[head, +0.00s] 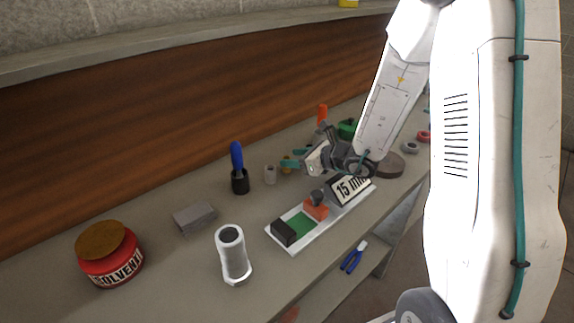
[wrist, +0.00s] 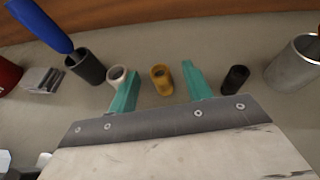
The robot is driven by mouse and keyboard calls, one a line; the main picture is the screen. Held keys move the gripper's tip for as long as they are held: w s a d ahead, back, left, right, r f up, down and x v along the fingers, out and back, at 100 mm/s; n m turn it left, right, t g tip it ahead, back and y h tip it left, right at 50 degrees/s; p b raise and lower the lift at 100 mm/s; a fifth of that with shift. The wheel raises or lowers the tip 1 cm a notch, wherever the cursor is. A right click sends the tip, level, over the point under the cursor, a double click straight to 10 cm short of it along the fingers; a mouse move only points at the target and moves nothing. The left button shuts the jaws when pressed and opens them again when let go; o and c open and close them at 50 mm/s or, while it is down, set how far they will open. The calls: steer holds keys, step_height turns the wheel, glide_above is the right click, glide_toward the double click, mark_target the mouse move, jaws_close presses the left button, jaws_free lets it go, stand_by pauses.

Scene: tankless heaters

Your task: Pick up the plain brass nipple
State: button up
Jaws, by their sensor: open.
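The brass nipple (wrist: 161,79) is a short yellow-brown tube in the wrist view. It stands on the grey bench between the two teal fingers of my gripper (wrist: 160,72), apart from both. In the head view, a small part of the brass nipple (head: 286,164) shows beside the teal fingers of my gripper (head: 293,158), partly hidden by them. My gripper is open and empty. Whether the nipple's surface is plain is too small to tell.
A pale grey tube (wrist: 117,76) stands close to the left finger, and a black tube (wrist: 235,79) right of the right finger. Further out are a blue-handled brush in a dark cup (wrist: 86,68) and a metal cylinder (wrist: 294,66).

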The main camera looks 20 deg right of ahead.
steer(key=x, duration=0.5)
steer(key=shift+f, duration=0.2)
jaws_close()
steer(key=shift+r, duration=0.1)
